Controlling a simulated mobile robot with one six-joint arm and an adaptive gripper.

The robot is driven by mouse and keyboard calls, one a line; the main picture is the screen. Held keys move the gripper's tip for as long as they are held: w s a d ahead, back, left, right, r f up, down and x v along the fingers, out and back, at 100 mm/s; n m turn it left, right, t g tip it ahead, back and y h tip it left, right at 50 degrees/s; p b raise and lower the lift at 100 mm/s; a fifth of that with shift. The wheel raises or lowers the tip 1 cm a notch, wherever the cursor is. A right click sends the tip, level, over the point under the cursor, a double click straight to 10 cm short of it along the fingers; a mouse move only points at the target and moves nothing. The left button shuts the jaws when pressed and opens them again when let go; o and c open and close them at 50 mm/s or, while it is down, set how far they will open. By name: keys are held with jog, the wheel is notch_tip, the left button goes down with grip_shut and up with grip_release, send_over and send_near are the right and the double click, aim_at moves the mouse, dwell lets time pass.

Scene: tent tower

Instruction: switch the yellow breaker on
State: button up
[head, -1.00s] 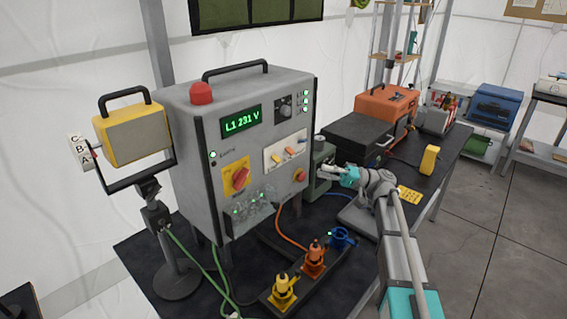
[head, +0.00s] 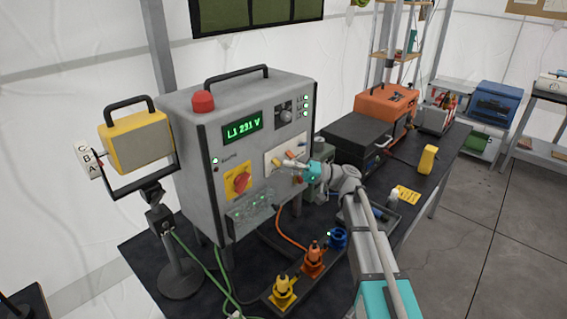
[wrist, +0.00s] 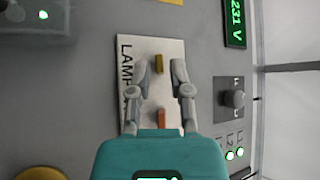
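The yellow breaker (wrist: 159,63) is a small lever on the white breaker plate (wrist: 128,45) marked LAMP. The plate also shows in the head view (head: 271,168), on the front of the grey cabinet (head: 212,165). An orange breaker (wrist: 161,118) sits beside the yellow one, nearer my gripper's palm in the wrist view. My gripper (wrist: 162,65) is open, one fingertip on each side of the yellow breaker in that view. I cannot tell whether it touches. In the head view my gripper (head: 291,166) is in front of the plate and hides part of it.
A red-on-yellow rotary switch (head: 238,181) and a black knob (head: 285,115) are on the same front. A display (head: 242,128) reads L1 231 V. Yellow, orange and blue plugs (head: 312,260) stand on the table below. A yellow lamp (head: 138,142) stands at left.

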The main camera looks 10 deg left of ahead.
aim_at(276, 163)
jog(key=shift+x, duration=1.05)
